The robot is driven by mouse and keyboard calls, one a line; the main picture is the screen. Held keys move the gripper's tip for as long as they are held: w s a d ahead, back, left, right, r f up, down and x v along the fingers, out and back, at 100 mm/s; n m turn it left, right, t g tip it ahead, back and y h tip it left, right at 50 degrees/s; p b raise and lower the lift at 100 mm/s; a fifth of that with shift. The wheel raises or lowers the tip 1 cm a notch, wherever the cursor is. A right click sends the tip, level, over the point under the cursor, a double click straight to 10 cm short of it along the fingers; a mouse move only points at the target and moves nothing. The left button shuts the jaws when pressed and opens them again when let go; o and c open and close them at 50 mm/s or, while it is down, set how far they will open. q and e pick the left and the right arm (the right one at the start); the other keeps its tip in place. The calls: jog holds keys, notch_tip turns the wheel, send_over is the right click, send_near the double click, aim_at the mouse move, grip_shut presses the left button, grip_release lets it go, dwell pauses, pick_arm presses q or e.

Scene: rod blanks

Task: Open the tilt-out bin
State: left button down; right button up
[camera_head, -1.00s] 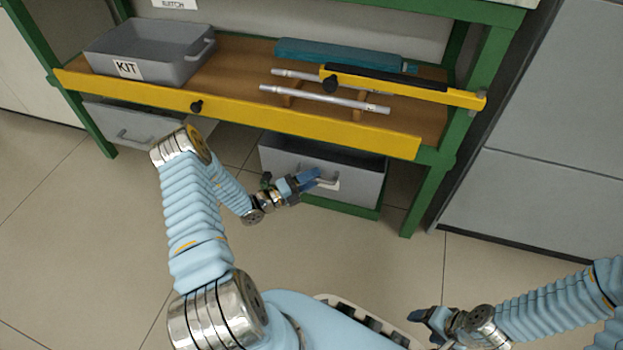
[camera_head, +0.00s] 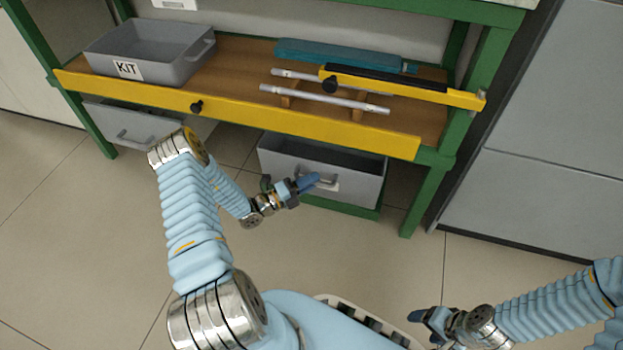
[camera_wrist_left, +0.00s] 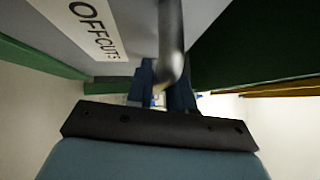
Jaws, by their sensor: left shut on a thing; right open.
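The grey tilt-out bin (camera_head: 357,189) hangs under the right half of the bench. Its top leans outward and a dark opening shows behind its front. My left gripper (camera_head: 311,181) is shut on the bin's handle (camera_head: 329,185). In the left wrist view the grey handle (camera_wrist_left: 171,40) runs down between the fingers of the left gripper (camera_wrist_left: 160,92), beside a white label reading OFFCUTS (camera_wrist_left: 92,24). The inside of the bin is mostly hidden. My right gripper (camera_head: 428,318) is open and empty at the lower right, well away from the bench.
A second grey bin (camera_head: 120,122) is under the bench at left. On the wooden top (camera_head: 235,75) are a grey KIT box (camera_head: 165,62), metal rods (camera_head: 325,99), a teal case (camera_head: 340,52) and a yellow bar (camera_head: 400,84). A yellow rail (camera_head: 240,112) edges the front. The floor before the bench is clear.

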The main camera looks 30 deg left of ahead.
pick_arm(q)
jog(key=s+d+f+b, duration=0.1)
jog(key=s+f, duration=0.4)
jog(key=s, duration=0.2)
jog(key=shift+d+f, duration=0.25)
jog(key=shift+w, duration=0.1)
dwell(0.4)
jog(key=c, duration=1.1)
grip_release()
jog(key=v, duration=1.3)
jog(key=shift+s+a, duration=0.2)
jog(key=shift+s, duration=0.15)
